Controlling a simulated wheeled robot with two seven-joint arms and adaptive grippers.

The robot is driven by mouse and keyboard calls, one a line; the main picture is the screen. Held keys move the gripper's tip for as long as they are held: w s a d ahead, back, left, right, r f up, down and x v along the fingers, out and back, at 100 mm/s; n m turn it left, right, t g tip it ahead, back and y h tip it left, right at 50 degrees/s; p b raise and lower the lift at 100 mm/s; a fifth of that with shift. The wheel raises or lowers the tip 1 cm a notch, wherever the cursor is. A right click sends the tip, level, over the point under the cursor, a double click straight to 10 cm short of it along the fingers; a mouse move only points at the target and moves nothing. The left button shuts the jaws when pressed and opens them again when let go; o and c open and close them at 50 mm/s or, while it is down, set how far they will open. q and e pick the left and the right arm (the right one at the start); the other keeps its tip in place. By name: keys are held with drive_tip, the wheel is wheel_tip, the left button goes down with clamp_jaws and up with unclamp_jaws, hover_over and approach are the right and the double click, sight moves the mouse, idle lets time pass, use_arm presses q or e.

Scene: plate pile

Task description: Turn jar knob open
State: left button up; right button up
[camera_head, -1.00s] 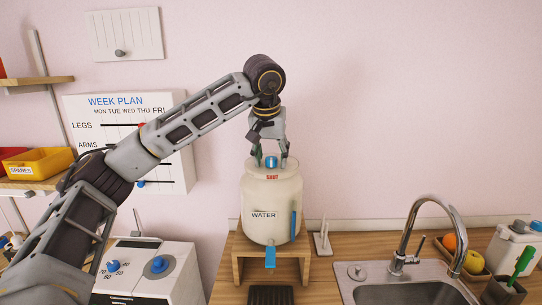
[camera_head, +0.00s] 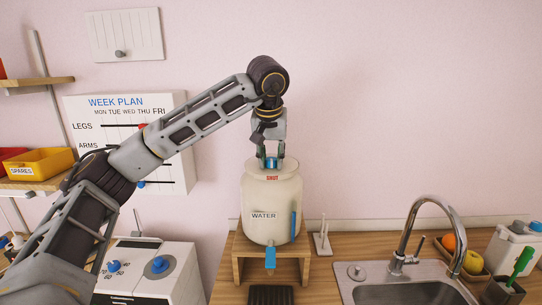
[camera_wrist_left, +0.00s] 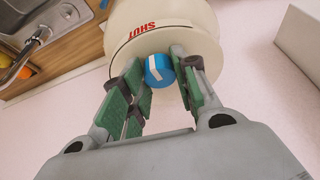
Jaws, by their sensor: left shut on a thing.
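The cream water jar (camera_head: 272,205) stands upright on a small wooden stand (camera_head: 238,262) on the counter. A red "SHUT" mark shows on its top. My right gripper is not in view.
A blue tap lever (camera_head: 270,258) is at the jar's lower front, above a dark drip grate (camera_head: 270,295). A sink faucet (camera_head: 430,220) and a fruit tray (camera_head: 480,272) are to the right. A white peg rack (camera_head: 322,243) stands beside the stand.

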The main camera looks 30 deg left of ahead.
use_arm(q)
drive_tip(key=shift+r+n+g+y+p, duration=0.15)
drive_tip(key=shift+n+y+p, duration=0.15)
drive_tip(key=shift+n+p, duration=0.4)
drive_tip(key=shift+n+g+y+p, duration=0.15)
drive_tip(key=shift+n+y+p, duration=0.2)
drive_tip(key=shift+n, duration=0.55)
drive_tip(key=shift+d+n+p, duration=0.1)
drive_tip(key=shift+n+p, duration=0.7)
drive_tip(key=shift+p, duration=0.15)
drive_tip(key=shift+w+y, duration=0.1)
drive_tip(key=shift+y, duration=0.15)
drive_tip(key=o, duration=1)
